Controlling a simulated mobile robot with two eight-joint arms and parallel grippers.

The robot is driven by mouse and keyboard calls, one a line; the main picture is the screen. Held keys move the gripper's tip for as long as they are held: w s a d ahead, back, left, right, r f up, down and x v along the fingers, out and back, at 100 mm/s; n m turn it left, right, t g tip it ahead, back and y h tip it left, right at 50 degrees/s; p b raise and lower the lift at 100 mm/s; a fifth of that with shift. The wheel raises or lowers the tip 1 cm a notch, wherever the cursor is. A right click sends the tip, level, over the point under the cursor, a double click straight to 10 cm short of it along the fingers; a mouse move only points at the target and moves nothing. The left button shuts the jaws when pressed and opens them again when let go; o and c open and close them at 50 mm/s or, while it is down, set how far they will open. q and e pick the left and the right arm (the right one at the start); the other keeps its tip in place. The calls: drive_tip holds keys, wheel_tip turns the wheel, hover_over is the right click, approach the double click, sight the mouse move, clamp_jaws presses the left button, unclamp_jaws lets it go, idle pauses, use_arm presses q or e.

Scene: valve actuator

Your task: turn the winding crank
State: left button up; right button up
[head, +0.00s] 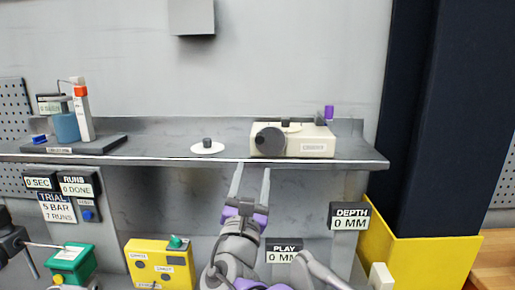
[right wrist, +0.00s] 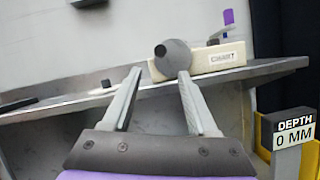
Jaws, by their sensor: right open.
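A cream box (head: 310,145) stands on the grey shelf at the right, with a dark round disc (head: 270,141) on its front left. A purple upright grip (head: 328,112) shows at its back right, apparently the crank's handle; its link to the box is unclear. In the right wrist view the purple grip (right wrist: 228,17) stands above the cream box (right wrist: 215,58), and the dark disc (right wrist: 172,57) faces me. My right gripper (head: 250,170) is open and empty, below and in front of the shelf edge, short of the box.
The grey shelf (head: 170,142) has a front edge between my gripper and the box. A white disc with a black knob (head: 207,146) lies left of the box. A DEPTH display (head: 349,217) reads 0 MM below right. A blue-cup stand (head: 66,127) is far left.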

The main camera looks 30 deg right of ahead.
sight(259, 143)
drive_tip(key=p+x, duration=0.1)
drive_tip(key=x, duration=1)
drive_tip(key=shift+s, duration=0.1)
clamp_jaws()
